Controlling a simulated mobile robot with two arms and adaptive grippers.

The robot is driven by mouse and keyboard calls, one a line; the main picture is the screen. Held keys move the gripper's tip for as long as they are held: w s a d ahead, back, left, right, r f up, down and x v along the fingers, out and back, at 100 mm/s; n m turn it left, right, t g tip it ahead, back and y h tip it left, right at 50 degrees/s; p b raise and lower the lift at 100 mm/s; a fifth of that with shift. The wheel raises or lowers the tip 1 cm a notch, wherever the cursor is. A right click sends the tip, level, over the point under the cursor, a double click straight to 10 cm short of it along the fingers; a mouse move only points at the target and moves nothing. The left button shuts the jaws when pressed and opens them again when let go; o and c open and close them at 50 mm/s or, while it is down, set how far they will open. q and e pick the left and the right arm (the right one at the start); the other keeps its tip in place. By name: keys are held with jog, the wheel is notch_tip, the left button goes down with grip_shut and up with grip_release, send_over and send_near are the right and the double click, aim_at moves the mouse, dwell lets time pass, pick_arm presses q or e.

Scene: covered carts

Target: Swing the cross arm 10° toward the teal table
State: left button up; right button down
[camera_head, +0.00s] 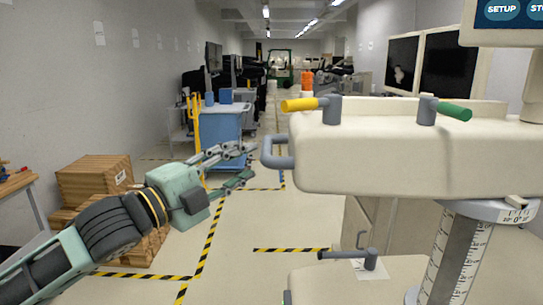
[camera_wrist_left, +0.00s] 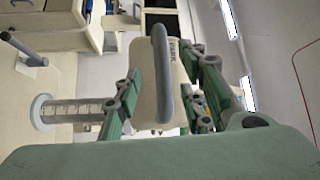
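The cross arm (camera_head: 390,160) is a thick cream beam at the right of the head view, on a grey scaled column (camera_head: 450,255). A small angle scale (camera_head: 516,214) shows under it. A grey loop handle (camera_head: 268,152) sticks out of its left end. My left gripper (camera_head: 246,165) is open just left of this handle. In the left wrist view the handle (camera_wrist_left: 161,75) shows between the spread fingers (camera_wrist_left: 165,95), with no grip on it visible. No table that I can clearly call teal shows. My right gripper is not in view.
A yellow-handled lever (camera_head: 302,104) and a green-handled lever (camera_head: 452,110) stand on top of the beam. A grey lever (camera_head: 348,256) sits below. Wooden crates (camera_head: 95,180) stand at left. A blue cart (camera_head: 222,125) stands further back. Striped floor around my gripper is clear.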

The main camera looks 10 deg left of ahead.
aim_at(262, 147)
pick_arm(q)
jog(key=shift+s+d+r+p+x, duration=0.1)
jog(key=shift+p+x, duration=0.35)
jog(key=shift+x, duration=0.55)
jog(key=shift+s+d+r+p+x, duration=0.1)
jog(key=shift+p+x, duration=0.3)
jog(key=shift+x, duration=0.65)
jog(key=shift+s+d+r+p+x, duration=0.1)
jog(key=shift+p+x, duration=0.35)
jog(key=shift+x, duration=1.4)
jog(key=shift+f, duration=0.2)
grip_shut()
